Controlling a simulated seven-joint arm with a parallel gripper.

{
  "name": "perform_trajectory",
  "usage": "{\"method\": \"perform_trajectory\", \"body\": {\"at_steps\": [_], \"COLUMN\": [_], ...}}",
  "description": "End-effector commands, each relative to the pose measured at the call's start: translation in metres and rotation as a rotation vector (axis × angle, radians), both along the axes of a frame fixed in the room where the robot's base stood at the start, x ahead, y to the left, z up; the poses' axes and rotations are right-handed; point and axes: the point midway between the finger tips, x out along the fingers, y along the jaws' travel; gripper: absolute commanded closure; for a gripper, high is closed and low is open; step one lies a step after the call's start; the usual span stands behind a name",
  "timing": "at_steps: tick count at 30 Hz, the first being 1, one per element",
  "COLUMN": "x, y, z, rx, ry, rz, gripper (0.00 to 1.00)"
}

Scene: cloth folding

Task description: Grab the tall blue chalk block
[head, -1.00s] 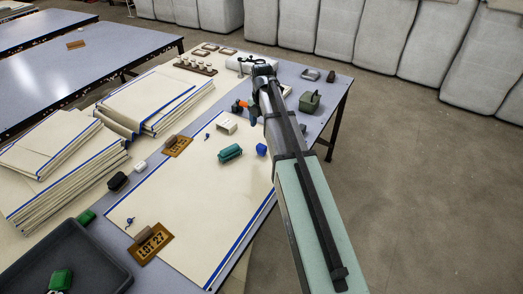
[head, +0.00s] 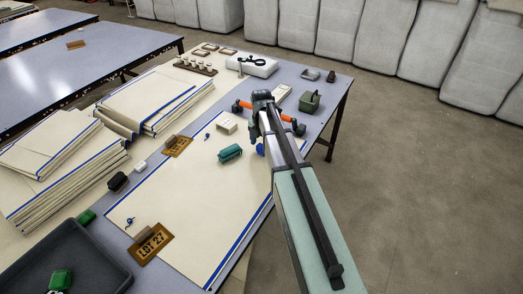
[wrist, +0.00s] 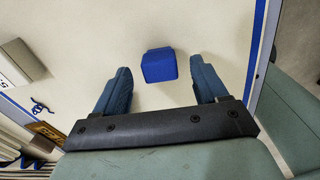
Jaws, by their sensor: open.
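The blue chalk block (wrist: 159,66) stands on the cream cloth in the wrist view, just beyond the space between my fingers. It shows in the head view (head: 260,149) as a small blue patch at the left edge of my arm, partly covered by it. My gripper (wrist: 160,82) is open and empty, one blue-grey finger on each side of the block's line, with a gap to each side. The fingers' height over the cloth is hard to tell. In the head view my arm hides most of the gripper.
A teal block (head: 230,153) lies left of the blue one, with a white box (head: 228,126) behind it. An orange bar with dark ends (head: 286,118) lies partly behind my arm. The cloth (head: 190,215) nearer the front is mostly clear.

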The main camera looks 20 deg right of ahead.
Motion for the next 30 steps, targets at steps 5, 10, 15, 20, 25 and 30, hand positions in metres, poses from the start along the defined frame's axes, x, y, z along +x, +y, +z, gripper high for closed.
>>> {"method": "perform_trajectory", "body": {"at_steps": [5,10,15,20,25,30], "x": [0.000,0.000,0.000,0.000,0.000,0.000], "y": [0.000,0.000,0.000,0.000,0.000,0.000], "z": [-0.019,-0.022,-0.022,-0.022,-0.022,-0.022], "rx": [0.000,0.000,0.000,0.000,0.000,0.000], "ry": [0.001,0.000,0.000,0.000,0.000,0.000], "rz": [0.000,0.000,0.000,0.000,0.000,0.000], "gripper": [0.28,0.28,0.35,0.51,0.67,0.83]}}
